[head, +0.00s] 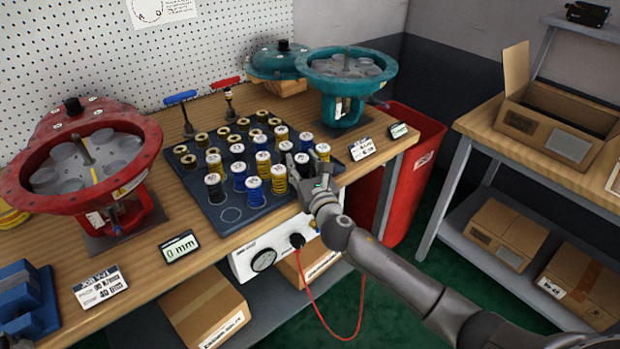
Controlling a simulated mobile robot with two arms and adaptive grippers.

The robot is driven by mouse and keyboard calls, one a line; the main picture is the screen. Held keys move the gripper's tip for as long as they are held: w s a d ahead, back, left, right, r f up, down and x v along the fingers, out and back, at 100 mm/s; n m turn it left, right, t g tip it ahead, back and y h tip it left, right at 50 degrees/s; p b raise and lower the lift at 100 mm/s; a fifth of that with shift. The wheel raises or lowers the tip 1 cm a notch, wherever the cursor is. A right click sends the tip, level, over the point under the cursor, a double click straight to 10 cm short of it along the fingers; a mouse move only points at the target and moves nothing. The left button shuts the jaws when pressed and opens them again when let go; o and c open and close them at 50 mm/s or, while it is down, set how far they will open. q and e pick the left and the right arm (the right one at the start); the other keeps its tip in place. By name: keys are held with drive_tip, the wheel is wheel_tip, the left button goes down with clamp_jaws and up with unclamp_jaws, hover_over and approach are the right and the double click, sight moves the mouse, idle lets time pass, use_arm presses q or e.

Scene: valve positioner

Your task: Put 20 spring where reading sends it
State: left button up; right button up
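A dark spring tray (225,222) on the bench holds several springs in rows. A yellow spring (279,181) stands upright just left of my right gripper (308,170). The gripper is over the tray's right front edge, fingers down among the springs; whether they hold one is hidden. A red actuator (88,190) with round cups in its open bowl stands at left. A teal actuator (348,72) with a similar bowl stands at back right. My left gripper is out of view.
A display (181,246) reads 0 mm beside the red actuator; another display (398,130) is by the teal one. A teal cover (277,62) sits behind. A red bin (408,170) and a side table (490,118) with an open carton stand right.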

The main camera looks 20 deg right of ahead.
drive_tip(key=s, duration=1.1)
drive_tip(key=shift+s, duration=0.35)
